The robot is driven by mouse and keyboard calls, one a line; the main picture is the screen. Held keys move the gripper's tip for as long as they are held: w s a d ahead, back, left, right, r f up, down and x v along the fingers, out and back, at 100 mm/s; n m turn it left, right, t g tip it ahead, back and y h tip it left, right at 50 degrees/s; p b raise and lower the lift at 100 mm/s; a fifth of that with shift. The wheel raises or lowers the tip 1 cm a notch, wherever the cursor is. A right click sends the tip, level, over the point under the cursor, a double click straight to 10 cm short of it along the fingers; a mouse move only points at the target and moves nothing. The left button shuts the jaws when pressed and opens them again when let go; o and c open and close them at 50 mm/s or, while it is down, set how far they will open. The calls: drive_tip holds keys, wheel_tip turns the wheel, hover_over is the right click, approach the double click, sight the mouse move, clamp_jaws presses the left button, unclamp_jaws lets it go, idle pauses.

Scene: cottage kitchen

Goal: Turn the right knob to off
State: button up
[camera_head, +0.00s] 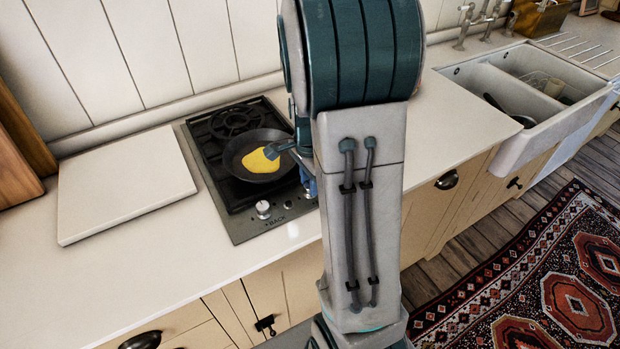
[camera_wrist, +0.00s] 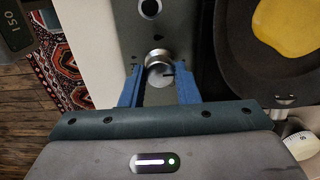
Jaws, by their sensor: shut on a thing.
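The right knob (camera_wrist: 158,57) is a round silver knob on the dark cooktop panel, seen in the wrist view. My gripper (camera_wrist: 160,74) has its blue fingers on either side of this knob and is shut on it. In the head view my arm mostly hides the gripper (camera_head: 308,184) and the right knob at the cooktop's front right corner. The knob's dial marks cannot be read. The left knob (camera_head: 263,209) is silver and stands free at the cooktop's front; it also shows in the wrist view (camera_wrist: 301,142).
A dark frying pan (camera_head: 232,158) with yellow food (camera_head: 258,161) sits on the cooktop (camera_head: 238,218), close to my gripper. A white board (camera_head: 125,184) lies left of it. A white sink (camera_head: 522,140) is at the right. The counter front is clear.

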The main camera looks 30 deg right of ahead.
idle(0.3)
drive_tip(key=o, duration=1)
drive_tip(key=shift+c, duration=0.2)
wheel_tip(320, 180, up, 14)
drive_tip(key=shift+a, duration=0.1)
drive_tip(key=s+a+f+n+t, duration=0.2)
drive_tip(key=s+a+n, duration=0.9)
drive_tip(key=n, duration=0.6)
drive_tip(key=shift+s+a+t, duration=0.3)
drive_tip(key=shift+s+t, duration=0.2)
drive_tip(key=shift+s, duration=0.75)
